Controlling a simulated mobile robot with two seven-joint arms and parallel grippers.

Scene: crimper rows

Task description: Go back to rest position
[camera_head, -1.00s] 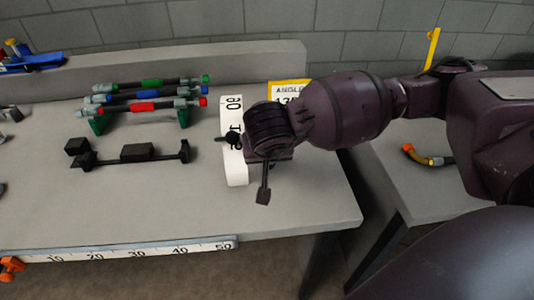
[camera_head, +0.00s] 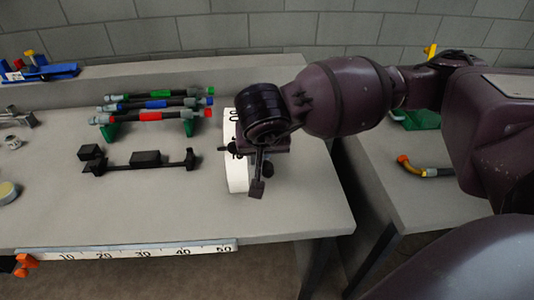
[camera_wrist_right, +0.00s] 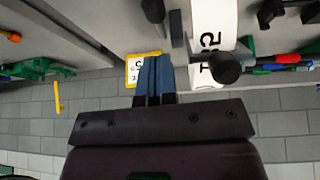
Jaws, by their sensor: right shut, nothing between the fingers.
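My right gripper comes in from the right in the head view, its thin shut fingers (camera_head: 257,186) pointing down in front of the white numbered gauge (camera_head: 236,178). They look empty. In the right wrist view the bluish fingers (camera_wrist_right: 155,62) are together, with nothing between them. The gauge (camera_wrist_right: 208,22) and a black knob (camera_wrist_right: 225,68) show just to their right there. My wrist hides part of the gauge in the head view, and I cannot tell the exact gap between them. My left gripper is not in view.
Hoses with coloured bands (camera_head: 155,104) lie on green supports on the bench (camera_head: 110,215). A black fixture (camera_head: 146,158) stands in front of them. A ruler (camera_head: 150,250) runs along the front edge. A side table (camera_head: 420,197) carries a curved hose (camera_head: 425,171). The bench's front middle is clear.

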